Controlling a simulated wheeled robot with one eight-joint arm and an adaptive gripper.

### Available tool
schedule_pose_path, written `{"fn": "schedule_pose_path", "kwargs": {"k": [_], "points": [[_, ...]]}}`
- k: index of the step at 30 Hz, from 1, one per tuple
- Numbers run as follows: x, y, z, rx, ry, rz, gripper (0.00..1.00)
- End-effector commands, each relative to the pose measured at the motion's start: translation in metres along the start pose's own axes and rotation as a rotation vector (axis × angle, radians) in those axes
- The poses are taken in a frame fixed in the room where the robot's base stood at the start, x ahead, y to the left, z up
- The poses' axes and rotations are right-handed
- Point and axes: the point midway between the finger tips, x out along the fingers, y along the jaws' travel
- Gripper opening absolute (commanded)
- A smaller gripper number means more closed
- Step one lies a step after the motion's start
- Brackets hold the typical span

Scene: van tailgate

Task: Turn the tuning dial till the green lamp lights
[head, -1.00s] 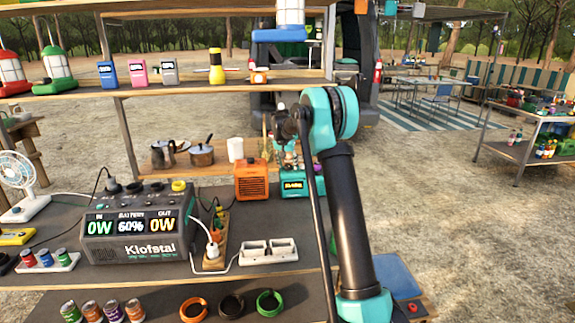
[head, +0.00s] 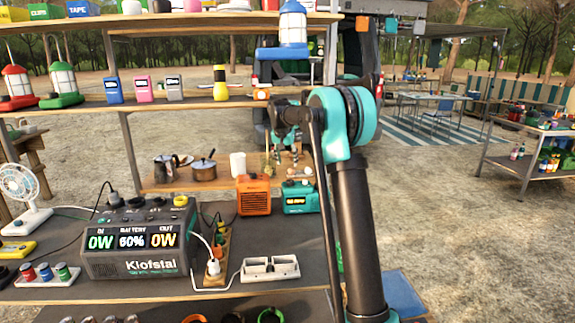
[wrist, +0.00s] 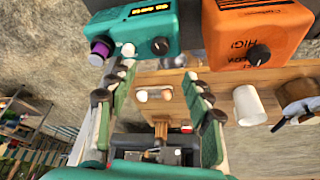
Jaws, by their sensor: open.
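A teal box (head: 300,200) with a small yellow-lit display stands at the back of the dark counter, beside an orange box. In the wrist view the teal box (wrist: 130,32) fills the top left. Its front carries a black round dial (wrist: 160,46), a small white knob (wrist: 128,50) and a purple-ended knob (wrist: 101,50). I cannot make out a lit green lamp on it. My gripper (wrist: 158,75) is open and empty, its fingers spread just short of the dial's front. In the head view it is small and partly hidden by my arm.
The orange box (head: 254,196) with its own black knob (wrist: 259,54) stands close beside the teal box. A Klofstal power station (head: 140,240) and a white socket strip (head: 270,268) are on the counter. A shelf (head: 190,104) with lanterns and small boxes crosses above.

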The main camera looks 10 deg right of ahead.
Motion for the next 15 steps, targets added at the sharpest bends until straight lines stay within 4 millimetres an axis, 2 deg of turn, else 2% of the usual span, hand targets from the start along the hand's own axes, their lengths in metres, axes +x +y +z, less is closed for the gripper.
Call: {"fn": "schedule_pose_path", "kwargs": {"k": [10, 13, 15], "points": [[-0.002, 0.005, 0.006, -0.005, -0.002, -0.002, 0.51], [-0.005, 0.019, 0.022, -0.023, -0.006, -0.009, 0.51], [-0.009, 0.035, 0.041, -0.043, -0.009, -0.016, 0.51]]}}
